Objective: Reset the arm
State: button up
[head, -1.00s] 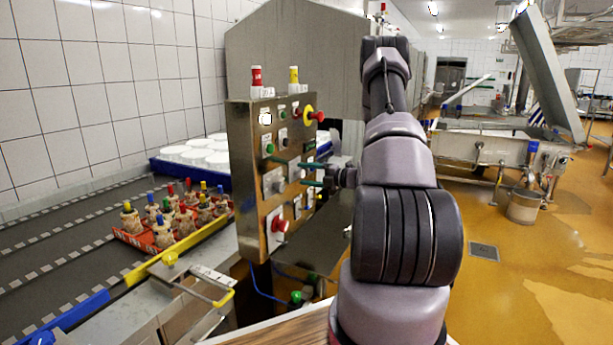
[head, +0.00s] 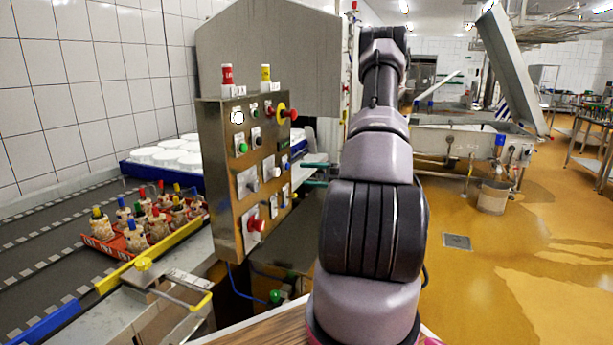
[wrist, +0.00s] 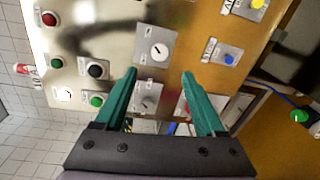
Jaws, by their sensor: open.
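My gripper (wrist: 159,74) is open and empty in the wrist view, its two green fingers spread apart in front of the metal control panel (wrist: 110,20). A white dial (wrist: 158,51) lies just beyond the gap between the fingertips, and a grey knob (wrist: 147,97) shows between the fingers. In the head view the green fingers (head: 314,172) show just right of the panel (head: 222,185). My arm hides the rest of the gripper. I cannot tell whether the fingers touch the panel.
A red crate (head: 112,248) of bottles with coloured caps stands on the conveyor (head: 50,270) at the left. A yellow rail (head: 155,255) edges it. White moulds sit in a blue tray (head: 130,169) behind. Open floor (head: 530,220) lies at the right.

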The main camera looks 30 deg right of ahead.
jog(key=s+a+r+n+g, duration=0.4)
jog(key=a+r+n+g, duration=0.1)
jog(key=a+r+n, duration=0.4)
jog(key=s+a+r+n+g, duration=0.4)
jog(key=a+r+n, duration=0.3)
jog(key=a+n, duration=0.3)
jog(key=s+a+r+n+t+h, duration=0.1)
jog(key=s+a+r+n+h, duration=0.2)
jog(key=s+n, duration=0.7)
jog(key=s+a+r+n+t+h, duration=0.1)
jog(key=s+a+r+n+h, duration=0.2)
jog(key=s+r+n+h, duration=0.2)
jog(key=s+r+n, duration=0.3)
jog(key=s+n, duration=0.2)
jog(key=n, duration=0.1)
jog(key=shift+a+r+n+t+h, duration=0.15)
jog(key=shift+n+t+h, duration=0.15)
jog(key=shift+n, duration=0.1)
